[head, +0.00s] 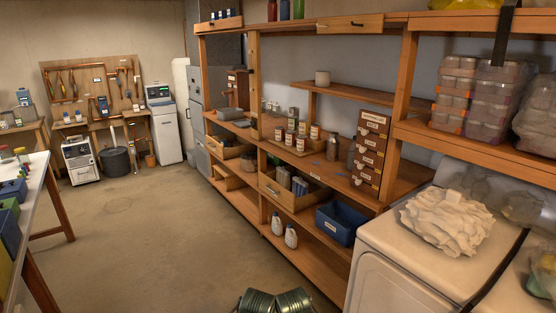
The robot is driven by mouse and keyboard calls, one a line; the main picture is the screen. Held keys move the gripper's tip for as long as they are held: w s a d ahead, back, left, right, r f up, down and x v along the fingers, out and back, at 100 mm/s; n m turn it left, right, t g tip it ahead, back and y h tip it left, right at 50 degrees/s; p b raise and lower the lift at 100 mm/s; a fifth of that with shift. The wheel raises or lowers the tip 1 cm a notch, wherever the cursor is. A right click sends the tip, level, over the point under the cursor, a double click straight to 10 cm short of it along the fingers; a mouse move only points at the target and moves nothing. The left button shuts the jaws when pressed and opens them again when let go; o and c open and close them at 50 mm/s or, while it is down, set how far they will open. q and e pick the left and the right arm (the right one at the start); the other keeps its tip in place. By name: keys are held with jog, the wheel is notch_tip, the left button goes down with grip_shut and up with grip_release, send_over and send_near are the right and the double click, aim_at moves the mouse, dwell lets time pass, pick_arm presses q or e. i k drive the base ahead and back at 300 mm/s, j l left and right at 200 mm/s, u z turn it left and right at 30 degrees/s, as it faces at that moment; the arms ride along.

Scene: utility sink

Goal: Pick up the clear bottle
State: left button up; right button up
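A small greyish, glassy-looking bottle (333,148) stands upright on the middle shelf, left of the small wooden drawer cabinet (369,152). It may be the clear bottle, but it is too small to be sure. Two white bottles (284,233) with labels stand on the low shelf. Several brown jars with pale labels (302,140) stand further left on the middle shelf. Neither my left nor my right gripper is in view.
The wooden shelf unit (404,75) runs along the right. A white appliance (388,235) with crumpled cloth (447,221) on top stands at front right. A blue bin (341,222) sits on the low shelf. A table (32,190) edges the left; the concrete floor (150,235) between is clear.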

aim_at(352, 148)
jog(key=i+j+u, duration=0.1)
jog(key=i+u, duration=0.15)
jog(key=i, duration=0.3)
jog(key=i+u, duration=0.3)
jog(key=i, duration=0.25)
jog(key=i+l+z, duration=0.1)
jog(key=i+z, duration=0.35)
jog(key=i, duration=0.35)
jog(key=i+j+z, duration=0.15)
jog(key=i+z, duration=0.3)
jog(key=i, duration=0.35)
jog(key=i+z, duration=0.25)
jog(key=i+j+z, duration=0.1)
jog(key=i+z, duration=0.15)
jog(key=z, duration=0.65)
